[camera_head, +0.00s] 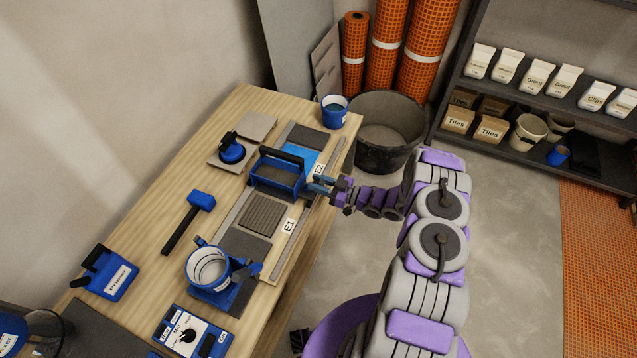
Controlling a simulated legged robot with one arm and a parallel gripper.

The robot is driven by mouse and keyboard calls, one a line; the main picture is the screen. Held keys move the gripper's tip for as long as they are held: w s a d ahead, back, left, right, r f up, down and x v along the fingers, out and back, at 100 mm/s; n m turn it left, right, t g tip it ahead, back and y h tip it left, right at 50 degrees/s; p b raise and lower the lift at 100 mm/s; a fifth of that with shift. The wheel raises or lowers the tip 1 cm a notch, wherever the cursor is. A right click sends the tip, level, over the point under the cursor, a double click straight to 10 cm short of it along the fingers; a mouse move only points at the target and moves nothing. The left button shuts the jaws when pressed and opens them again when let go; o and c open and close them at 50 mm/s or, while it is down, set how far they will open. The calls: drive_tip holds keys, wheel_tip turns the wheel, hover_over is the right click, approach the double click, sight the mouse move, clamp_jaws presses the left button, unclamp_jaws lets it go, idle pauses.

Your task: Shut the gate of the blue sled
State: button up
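The blue sled (272,180) is an open-topped blue box with a black bar handle. It stands on the board with tiles on the wooden table, between the E1 and E2 labels. My gripper (322,187) reaches in from the right, at the sled's right end by the table edge. Small blue and dark parts meet there, and I cannot tell which belong to the gate and which to the fingers. Whether they touch is too small to tell. The gate's position is not clear. Whether my gripper is open or shut is also unclear.
A ribbed grey tile (263,215) lies in front of the sled, a bright blue patch (300,158) behind it. A black tub (388,135) stands beyond the table.

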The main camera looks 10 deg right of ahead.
clamp_jaws()
drive_tip(key=shift+r, duration=0.1)
drive_tip(key=shift+w+a+r+g+h+p, duration=0.3)
drive_tip(key=shift+r+g+h+p, duration=0.15)
drive_tip(key=shift+p, duration=0.35)
drive_tip(key=shift+w+a+r+g+h+p, duration=0.3)
drive_tip(key=shift+a+g+h+p, duration=0.25)
drive_tip(key=shift+h+p, duration=0.45)
drive_tip(key=shift+w+a+r+g+h+p, duration=0.15)
drive_tip(key=shift+w+a+g+h+p, duration=0.45)
drive_tip(key=shift+g+h+p, duration=0.5)
drive_tip(key=shift+a+h+p, duration=0.2)
drive_tip(key=shift+h+p, duration=0.05)
drive_tip(key=shift+p, duration=0.15)
